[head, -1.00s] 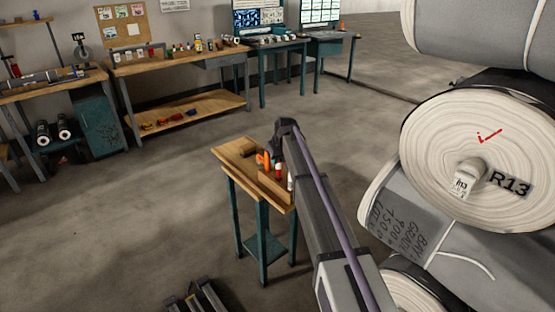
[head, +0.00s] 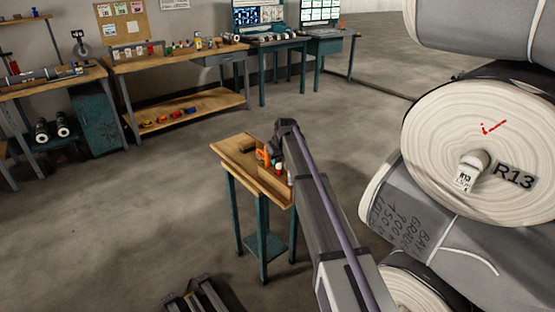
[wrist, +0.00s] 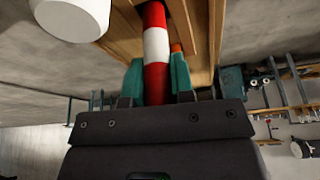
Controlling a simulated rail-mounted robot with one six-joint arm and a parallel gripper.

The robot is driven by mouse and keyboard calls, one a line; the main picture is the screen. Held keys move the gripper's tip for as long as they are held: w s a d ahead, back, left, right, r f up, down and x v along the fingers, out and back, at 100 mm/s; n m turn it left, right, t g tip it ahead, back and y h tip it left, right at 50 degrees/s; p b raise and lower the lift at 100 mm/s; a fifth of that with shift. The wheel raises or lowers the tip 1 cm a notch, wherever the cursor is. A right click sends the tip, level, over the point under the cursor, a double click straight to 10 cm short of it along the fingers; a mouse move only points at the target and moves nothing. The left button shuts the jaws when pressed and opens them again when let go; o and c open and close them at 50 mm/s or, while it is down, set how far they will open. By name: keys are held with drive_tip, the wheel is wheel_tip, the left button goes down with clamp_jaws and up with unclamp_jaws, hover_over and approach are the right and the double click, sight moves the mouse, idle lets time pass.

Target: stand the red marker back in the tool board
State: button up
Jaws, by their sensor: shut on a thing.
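The red marker (wrist: 156,45), red with a white band, stands between the two teal fingers of my gripper (wrist: 157,80) in the wrist view. The fingers are shut on it. The wooden tool board (head: 270,182) is on the small bench in the head view, with an orange-handled tool (head: 262,153) beside my gripper (head: 279,160). Wooden parts (wrist: 205,30) lie behind the marker in the wrist view.
A white cylinder (wrist: 72,15) is close to the left of the marker in the wrist view. The small bench (head: 235,152) has bare wood at its left. Large grey rolls (head: 480,150) crowd the right side. Workbenches (head: 165,62) stand along the back wall, with open floor between.

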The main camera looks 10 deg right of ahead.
drive_tip(key=shift+f+b, duration=0.95)
drive_tip(key=shift+f, duration=0.1)
drive_tip(key=o, duration=0.9)
drive_tip(key=p+v, duration=1)
drive_tip(key=v, duration=0.1)
drive_tip(key=shift+w+d, duration=0.1)
drive_tip(key=shift+f, duration=0.1)
